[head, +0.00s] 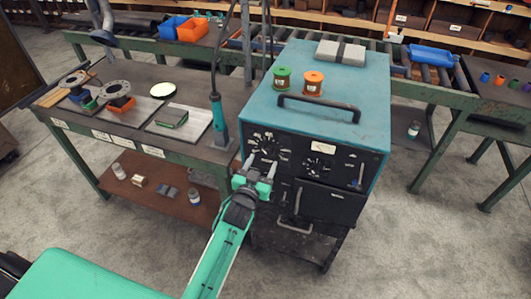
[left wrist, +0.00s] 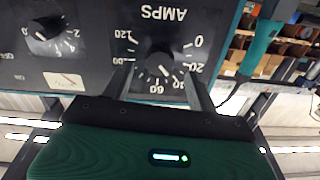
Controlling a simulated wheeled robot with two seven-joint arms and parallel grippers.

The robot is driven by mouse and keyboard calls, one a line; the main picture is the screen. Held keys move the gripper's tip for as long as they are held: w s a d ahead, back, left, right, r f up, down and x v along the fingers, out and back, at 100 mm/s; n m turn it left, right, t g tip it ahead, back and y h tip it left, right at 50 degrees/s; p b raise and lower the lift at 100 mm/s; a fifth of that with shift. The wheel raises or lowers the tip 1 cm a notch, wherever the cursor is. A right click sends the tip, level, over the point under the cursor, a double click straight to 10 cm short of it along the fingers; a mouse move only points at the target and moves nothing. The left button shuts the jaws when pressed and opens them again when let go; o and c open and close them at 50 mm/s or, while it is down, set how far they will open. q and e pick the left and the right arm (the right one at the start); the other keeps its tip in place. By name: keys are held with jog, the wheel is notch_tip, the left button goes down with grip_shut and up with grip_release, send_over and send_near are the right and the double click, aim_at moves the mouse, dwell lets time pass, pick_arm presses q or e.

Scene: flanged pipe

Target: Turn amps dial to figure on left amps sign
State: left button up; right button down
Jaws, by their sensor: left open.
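The amps dial (left wrist: 160,62) is a black knob under the word AMPS on a dark panel, seen upside down in the left wrist view. Figures from 0 to 120 ring it. Its pale mark seems to point between 40 and 60. In the head view the amps dial (head: 266,147) is on the left of the welder's front. My left gripper (head: 259,167) is open, its fingers on either side of the knob; contact is unclear. Several white signs, one of them (head: 152,151), hang on the bench edge; their text is unreadable. My right gripper is not in view.
A second dial (head: 317,166) is right of the amps dial. A torch (head: 219,125) stands at the bench's right end. A roller conveyor runs behind.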

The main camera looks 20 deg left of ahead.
aim_at(267, 154)
pick_arm(q)
jog(key=w, duration=0.3)
jog(key=shift+w+d+p, duration=0.1)
jog(key=shift+w+p, duration=0.1)
jog(key=shift+p, duration=0.15)
jog(key=shift+w, duration=0.35)
jog(key=c, duration=1)
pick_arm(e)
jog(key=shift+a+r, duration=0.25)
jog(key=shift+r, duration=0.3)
